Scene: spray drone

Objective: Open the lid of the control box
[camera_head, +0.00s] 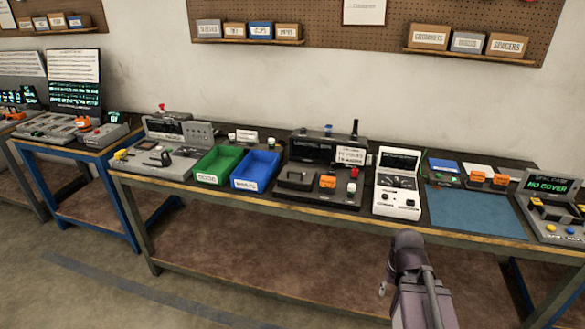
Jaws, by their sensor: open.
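A dark box (326,149) with a pale lettered front panel, too small to read for certain, stands near the middle of the long bench. In front of it lies a dark low unit with a black handled cover (296,180), an orange block (327,182) and a red knob (354,173). I cannot tell for certain which of these is the control box; the handled cover looks shut. My arm rises at the bottom right, in front of the bench and apart from everything on it. Its jaws cannot be made out.
A green bin (217,166) and a blue bin (255,171) stand left of the dark unit. A white device (397,186) with a raised lid stands right of it. A blue mat (475,212) lies farther right. The floor before the bench is clear.

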